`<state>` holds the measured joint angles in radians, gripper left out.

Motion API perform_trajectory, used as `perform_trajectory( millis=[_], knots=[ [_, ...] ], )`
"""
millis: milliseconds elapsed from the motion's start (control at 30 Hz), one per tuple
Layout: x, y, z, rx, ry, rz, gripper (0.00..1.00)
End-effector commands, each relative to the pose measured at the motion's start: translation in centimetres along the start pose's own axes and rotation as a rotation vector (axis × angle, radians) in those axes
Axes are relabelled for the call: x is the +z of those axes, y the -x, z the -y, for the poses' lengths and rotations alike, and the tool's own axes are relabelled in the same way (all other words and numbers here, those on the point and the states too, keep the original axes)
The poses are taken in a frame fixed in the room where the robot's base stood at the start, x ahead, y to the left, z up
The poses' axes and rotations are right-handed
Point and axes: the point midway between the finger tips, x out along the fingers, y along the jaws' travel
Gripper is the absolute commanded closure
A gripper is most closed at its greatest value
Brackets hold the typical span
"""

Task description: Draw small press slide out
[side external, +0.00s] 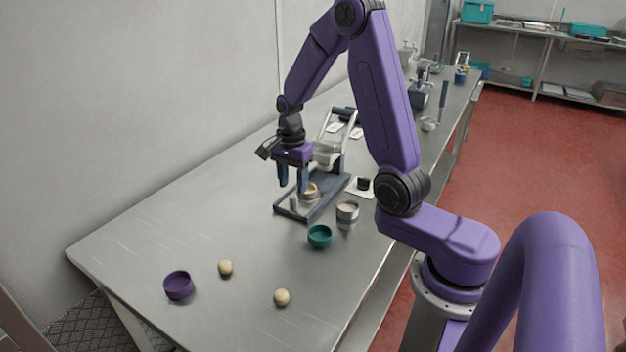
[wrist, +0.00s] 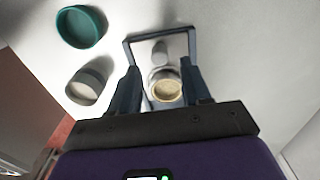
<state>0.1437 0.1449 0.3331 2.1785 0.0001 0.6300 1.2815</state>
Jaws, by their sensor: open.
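The small press (side external: 329,189) stands on the steel table, with a dark base frame and a pale raised lever part. On its base, a pale round cup with beige contents (side external: 311,190) sits behind a small grey upright knob (side external: 294,202) at the front of the slide. My gripper (side external: 292,188) points down over the front of the press, open and empty. In the wrist view the cup (wrist: 166,88) shows between the two fingers, and the knob (wrist: 160,53) lies just beyond the fingertips. I cannot tell whether the fingers touch anything.
A grey cup (side external: 347,212) and a teal bowl (side external: 319,236) stand to the right of the press. A purple bowl (side external: 179,285) and two dough balls (side external: 225,267) (side external: 282,297) lie on the near table. The table left of the press is clear.

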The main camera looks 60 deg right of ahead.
Motion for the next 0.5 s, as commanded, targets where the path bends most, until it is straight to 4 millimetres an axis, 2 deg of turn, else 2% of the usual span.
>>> perform_trajectory(
  millis=[100, 500],
  knots=[
    [0.0, 1.0, 0.1, -0.003, 0.0, -0.001, 0.52],
    [0.0, 2.9, 0.1, -0.003, -0.001, -0.001, 0.52]
  ],
)
